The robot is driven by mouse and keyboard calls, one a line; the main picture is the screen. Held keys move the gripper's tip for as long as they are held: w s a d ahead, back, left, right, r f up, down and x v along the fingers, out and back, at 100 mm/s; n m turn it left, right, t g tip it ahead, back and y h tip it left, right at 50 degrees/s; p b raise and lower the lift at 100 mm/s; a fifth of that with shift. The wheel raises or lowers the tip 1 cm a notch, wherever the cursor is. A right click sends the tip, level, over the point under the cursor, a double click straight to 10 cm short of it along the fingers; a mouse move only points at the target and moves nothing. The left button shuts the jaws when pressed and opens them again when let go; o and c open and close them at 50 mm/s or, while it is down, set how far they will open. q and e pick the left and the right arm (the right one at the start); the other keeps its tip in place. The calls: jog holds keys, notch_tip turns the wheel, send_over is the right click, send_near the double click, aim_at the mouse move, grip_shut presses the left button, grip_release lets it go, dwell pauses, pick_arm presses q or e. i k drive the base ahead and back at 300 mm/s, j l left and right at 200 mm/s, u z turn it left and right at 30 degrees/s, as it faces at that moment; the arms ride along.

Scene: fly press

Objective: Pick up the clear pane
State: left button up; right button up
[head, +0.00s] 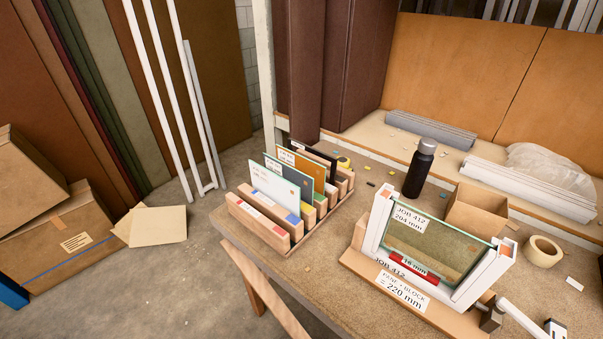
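A wooden slotted rack (240,208) stands on the worktable and holds several upright panes. Its front pane (272,192) is pale with a greenish edge and small print; behind it stand a grey pane (294,178), a brown-orange pane (312,168) and a black pane (326,160). A see-through greenish glass pane (432,245) stands in a white frame (374,222) at the right. Its label reads JOB 412, 204 mm, and a red block (413,267) marked 16 mm lies at its lower edge. Neither of my grippers is in view.
A dark bottle (420,168), an open cardboard box (478,210) and a tape roll (543,251) stand behind and beside the frame. A white bar with dark ends (522,319) lies at the front right. Table space (318,255) is clear between rack and frame.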

aim_at(447, 254)
jog(key=z, duration=1.3)
jog(key=k+j+u, duration=0.25)
jog(key=u, duration=0.2)
jog(key=k+j+u, duration=0.4)
